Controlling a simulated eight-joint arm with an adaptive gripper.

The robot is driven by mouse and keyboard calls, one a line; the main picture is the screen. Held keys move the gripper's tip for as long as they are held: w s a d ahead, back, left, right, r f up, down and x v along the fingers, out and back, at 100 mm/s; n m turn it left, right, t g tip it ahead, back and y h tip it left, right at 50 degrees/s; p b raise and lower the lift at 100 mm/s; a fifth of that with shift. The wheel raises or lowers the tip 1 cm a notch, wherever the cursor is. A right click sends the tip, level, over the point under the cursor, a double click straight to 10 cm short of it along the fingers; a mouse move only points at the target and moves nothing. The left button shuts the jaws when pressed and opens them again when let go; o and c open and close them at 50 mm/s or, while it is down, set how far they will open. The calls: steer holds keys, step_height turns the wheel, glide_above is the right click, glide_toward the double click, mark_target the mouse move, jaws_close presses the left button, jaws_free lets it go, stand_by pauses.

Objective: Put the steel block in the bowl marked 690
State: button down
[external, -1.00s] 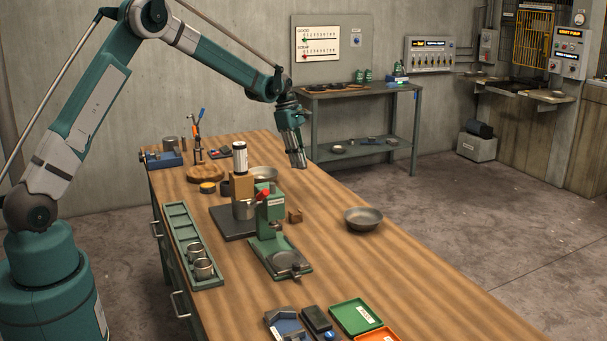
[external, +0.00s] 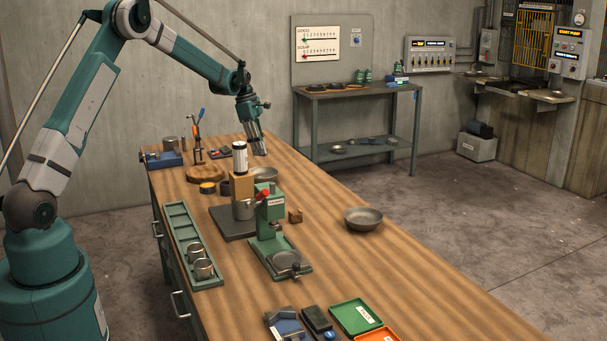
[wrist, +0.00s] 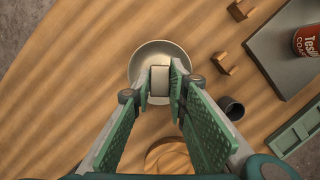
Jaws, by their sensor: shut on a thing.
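My gripper (external: 260,153) hangs over the back part of the workbench, above a shallow metal bowl (external: 264,174) that is partly hidden by the can and its stand. In the wrist view my gripper (wrist: 160,83) is shut on a pale grey block, the steel block (wrist: 159,76), between its fingertips. The block lines up over the inside of a round bowl (wrist: 143,57). In the external view the block cannot be made out. A second metal bowl (external: 363,220) stands apart at the right side of the bench. I cannot read a 690 mark on either bowl.
A can (external: 240,157) stands on a wooden block near the bowl. A green press (external: 270,225), a green tray with metal cups (external: 178,228) and a round wooden board (external: 206,173) are nearby. The bench between the bowls is mostly clear.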

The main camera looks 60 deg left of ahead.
mark_target(261, 170)
steer(key=shift+f, duration=3.15)
steer(key=shift+f, duration=0.1)
steer(key=shift+f, duration=1.75)
steer(key=shift+f, duration=0.15)
steer(key=c, duration=2.2)
jaws_free()
steer(key=shift+c, duration=0.2)
steer(key=v, duration=1.2)
